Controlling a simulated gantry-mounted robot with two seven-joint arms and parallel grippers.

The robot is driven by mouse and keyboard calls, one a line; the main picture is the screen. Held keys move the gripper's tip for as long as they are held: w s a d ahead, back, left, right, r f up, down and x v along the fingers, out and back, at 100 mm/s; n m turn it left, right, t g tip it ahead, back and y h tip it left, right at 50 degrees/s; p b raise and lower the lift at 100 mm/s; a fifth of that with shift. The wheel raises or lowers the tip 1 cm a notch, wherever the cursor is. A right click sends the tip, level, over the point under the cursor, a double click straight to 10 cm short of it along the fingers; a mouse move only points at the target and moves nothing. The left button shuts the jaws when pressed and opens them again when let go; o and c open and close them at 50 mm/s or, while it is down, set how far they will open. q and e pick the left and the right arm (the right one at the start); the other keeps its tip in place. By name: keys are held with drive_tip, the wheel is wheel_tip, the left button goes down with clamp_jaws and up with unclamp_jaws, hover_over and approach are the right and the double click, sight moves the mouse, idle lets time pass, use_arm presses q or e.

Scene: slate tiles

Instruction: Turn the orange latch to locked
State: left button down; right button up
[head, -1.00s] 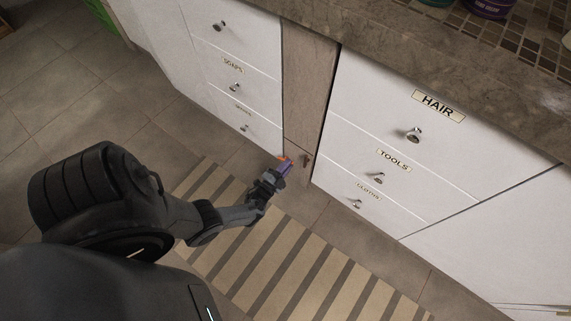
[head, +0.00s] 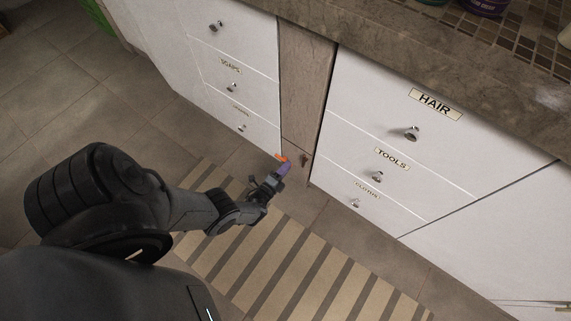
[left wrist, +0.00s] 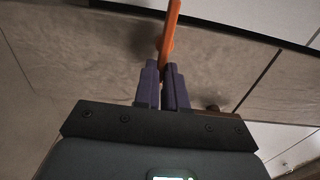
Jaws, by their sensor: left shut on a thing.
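The orange latch (head: 281,158) is on the narrow wood-coloured panel between the white drawer stacks, low near the floor. It also shows in the left wrist view (left wrist: 170,28) as a long thin orange bar whose near end runs down between the fingertips. My left gripper (head: 284,169) has purple fingers and is at the latch. In the left wrist view its fingers (left wrist: 163,84) are close together, shut on the latch's near end. The fingers hide that end. My right gripper is in neither view.
A small brown knob (head: 305,160) sits just right of the latch on the same panel. White drawers with metal knobs flank the panel, with labels such as HAIR (head: 435,104). A striped rug (head: 300,265) lies on the tiled floor below. A stone-like countertop (head: 400,50) overhangs.

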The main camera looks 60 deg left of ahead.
use_arm(q)
drive_tip(key=c, duration=1.2)
unclamp_jaws()
drive_tip(key=shift+s+a, duration=0.1)
drive_tip(key=p+v, duration=0.2)
drive_tip(key=v, duration=0.8)
drive_tip(key=shift+s+d, duration=0.2)
drive_tip(key=shift+s, duration=0.15)
